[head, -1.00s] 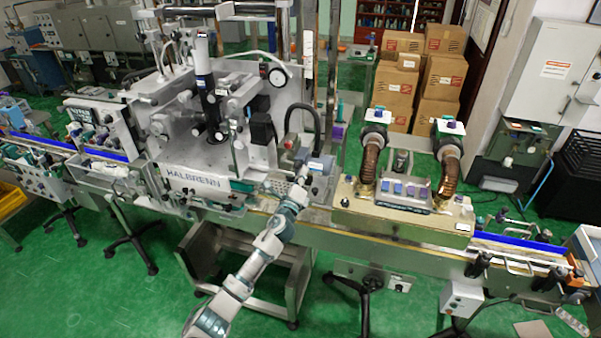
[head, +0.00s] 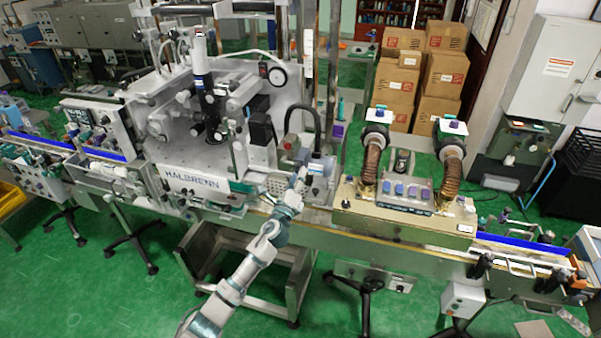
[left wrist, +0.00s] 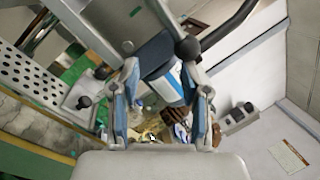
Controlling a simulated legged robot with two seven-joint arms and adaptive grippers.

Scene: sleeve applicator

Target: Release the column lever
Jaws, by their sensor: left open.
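In the left wrist view, a pale rod ends in a black ball knob (left wrist: 187,48), just beyond my left gripper (left wrist: 163,118); this looks like the column lever, but I cannot be sure. The gripper's two blue-padded fingers are apart, with nothing clearly held between them. A blue-grey housing (left wrist: 165,80) with a white label shows behind the fingers. In the head view my left gripper (head: 299,180) is at the right side of the HALBRENN machine (head: 194,180), close to the grey-blue housing (head: 320,165). The lever cannot be made out there. My right gripper is not in view.
A perforated plate (left wrist: 35,75) and a smaller black knob (left wrist: 84,102) lie left of the fingers. A black curved hose (head: 308,115) arches near the gripper. A beige unit with ribbed ducts (head: 405,215) stands to the right. The conveyor edge runs below.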

